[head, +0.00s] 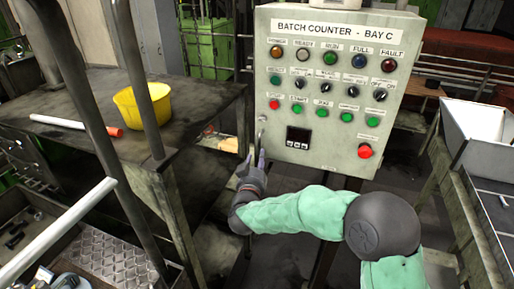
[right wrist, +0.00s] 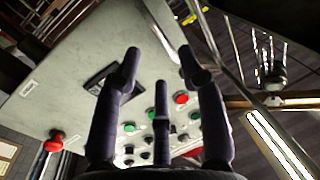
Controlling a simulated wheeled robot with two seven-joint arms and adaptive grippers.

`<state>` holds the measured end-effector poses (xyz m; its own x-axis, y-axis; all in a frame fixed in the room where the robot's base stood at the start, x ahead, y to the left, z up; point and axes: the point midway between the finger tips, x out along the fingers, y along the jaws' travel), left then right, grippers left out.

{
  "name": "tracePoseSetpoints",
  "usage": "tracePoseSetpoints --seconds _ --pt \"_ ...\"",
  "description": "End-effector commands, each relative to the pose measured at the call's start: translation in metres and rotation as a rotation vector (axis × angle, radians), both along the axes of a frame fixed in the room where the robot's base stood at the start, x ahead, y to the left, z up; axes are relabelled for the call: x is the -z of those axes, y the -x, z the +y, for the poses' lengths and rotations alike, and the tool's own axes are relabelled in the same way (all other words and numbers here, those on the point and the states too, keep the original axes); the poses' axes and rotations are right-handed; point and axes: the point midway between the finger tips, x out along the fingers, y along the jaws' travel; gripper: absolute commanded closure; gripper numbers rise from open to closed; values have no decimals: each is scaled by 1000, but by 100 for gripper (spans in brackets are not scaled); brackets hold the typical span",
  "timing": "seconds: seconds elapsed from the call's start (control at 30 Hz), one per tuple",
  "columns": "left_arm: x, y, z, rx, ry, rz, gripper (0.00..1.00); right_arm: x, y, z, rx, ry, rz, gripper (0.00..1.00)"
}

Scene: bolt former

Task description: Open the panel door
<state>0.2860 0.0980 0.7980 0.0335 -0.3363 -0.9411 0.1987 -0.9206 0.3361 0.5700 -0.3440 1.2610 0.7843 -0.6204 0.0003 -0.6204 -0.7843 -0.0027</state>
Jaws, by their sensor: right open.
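The panel door (head: 332,85) is the light grey front of an upright box labelled "BATCH COUNTER - BAY C". It carries rows of lamps, buttons and knobs and looks shut. A small latch-like fitting (head: 262,132) sits at its lower left edge. My right gripper (head: 256,156) is just below that fitting, fingers pointing up, open and empty. In the right wrist view my dark fingers (right wrist: 160,66) are spread in front of the panel face (right wrist: 72,72), with the panel's edge near the right finger. I cannot tell whether any finger touches it. My left gripper is not in view.
A worn workbench (head: 200,98) stands left of the panel, with a yellow bucket (head: 143,104) and a white tube (head: 70,122) on it. A pale metal bin (head: 475,150) on a frame stands at the right. Dark floor shows between them.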

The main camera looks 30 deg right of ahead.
Motion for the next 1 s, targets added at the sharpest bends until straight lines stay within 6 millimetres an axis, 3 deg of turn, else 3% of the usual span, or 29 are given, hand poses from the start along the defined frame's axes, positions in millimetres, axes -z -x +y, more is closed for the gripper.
tracePoseSetpoints --seconds 0.4,0.87,1.0 --pt "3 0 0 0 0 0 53 0 -51 -41 0 0 0 59" --pt "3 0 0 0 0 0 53 0 -60 -47 -2 0 0 59" --pt "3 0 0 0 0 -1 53 0 -60 -47 -2 0 0 99"
